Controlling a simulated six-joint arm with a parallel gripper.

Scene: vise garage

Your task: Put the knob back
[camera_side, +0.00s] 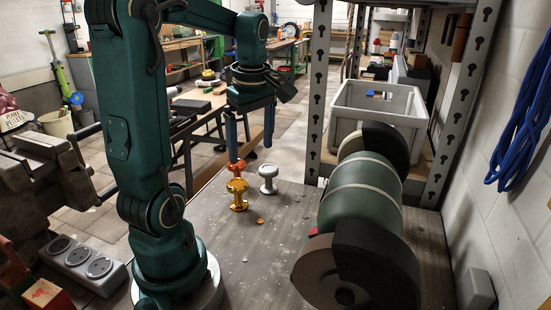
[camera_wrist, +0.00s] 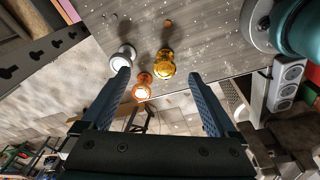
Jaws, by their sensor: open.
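Three spool-shaped knobs stand on the grey bench: an orange knob (camera_side: 236,167), a gold knob (camera_side: 238,194) and a silver knob (camera_side: 268,178). In the wrist view the orange knob (camera_wrist: 142,87) and gold knob (camera_wrist: 164,64) show between my fingers, and the silver knob (camera_wrist: 122,57) is by the left fingertip. My gripper (camera_side: 238,148) points down, open and empty, above and close to the orange knob. A grey block (camera_side: 88,264) with several round places lies at the left, beyond my arm's base; it also shows in the wrist view (camera_wrist: 288,85).
A green bench grinder (camera_side: 362,200) fills the bench's right side. A pale grey crate (camera_side: 380,105) stands on a shelf behind it. A vise (camera_side: 45,160) and a red box (camera_side: 43,293) are at the left. The knobs stand near the bench's far edge.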

